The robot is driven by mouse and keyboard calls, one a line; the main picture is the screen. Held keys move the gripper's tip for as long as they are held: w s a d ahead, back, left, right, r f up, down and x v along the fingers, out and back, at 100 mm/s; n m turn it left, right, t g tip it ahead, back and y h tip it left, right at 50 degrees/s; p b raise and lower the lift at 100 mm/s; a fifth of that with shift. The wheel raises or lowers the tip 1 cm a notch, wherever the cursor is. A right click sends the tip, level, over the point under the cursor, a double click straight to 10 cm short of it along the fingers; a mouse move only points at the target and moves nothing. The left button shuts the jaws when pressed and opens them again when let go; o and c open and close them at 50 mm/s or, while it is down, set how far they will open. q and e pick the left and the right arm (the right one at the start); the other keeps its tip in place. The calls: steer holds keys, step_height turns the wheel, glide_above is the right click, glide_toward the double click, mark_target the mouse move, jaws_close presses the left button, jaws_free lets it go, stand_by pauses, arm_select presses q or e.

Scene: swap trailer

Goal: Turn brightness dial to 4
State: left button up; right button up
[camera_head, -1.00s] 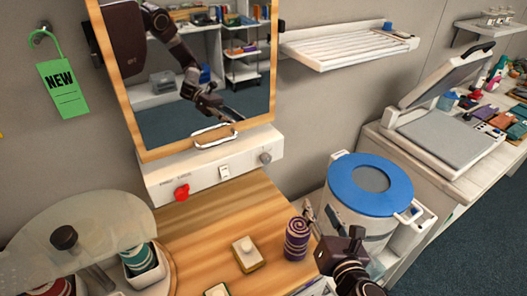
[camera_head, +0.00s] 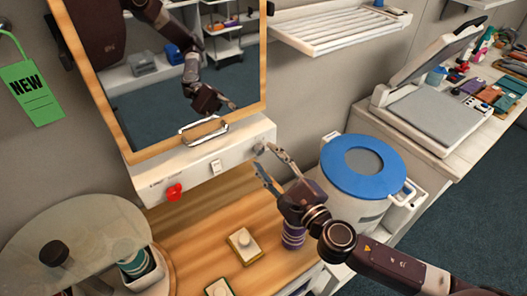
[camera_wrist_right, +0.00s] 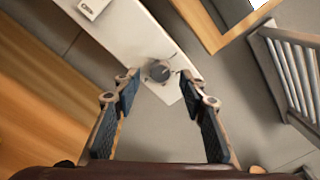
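The white control panel (camera_head: 205,165) sits below the mirror. A grey dial (camera_head: 258,148) is at its right end, and in the right wrist view the round dial (camera_wrist_right: 158,71) carries a pale mark. The numbers around it are too small to read. A red knob (camera_head: 174,192) is at the panel's left end and a white switch (camera_head: 216,167) between them. My right gripper (camera_head: 264,157) is open in front of the dial; in the right wrist view the dial lies between and beyond the open fingertips (camera_wrist_right: 159,86), apart from them. My left gripper is out of view.
The framed mirror (camera_head: 185,70) with a metal handle (camera_head: 204,130) stands above the panel. A purple striped roll (camera_head: 292,236) stands under my right arm on the wooden top. A blue-lidded bin (camera_head: 362,165) is to the right, below a slatted white shelf (camera_head: 340,27).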

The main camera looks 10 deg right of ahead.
steer(key=shift+x, duration=1)
jaws_close()
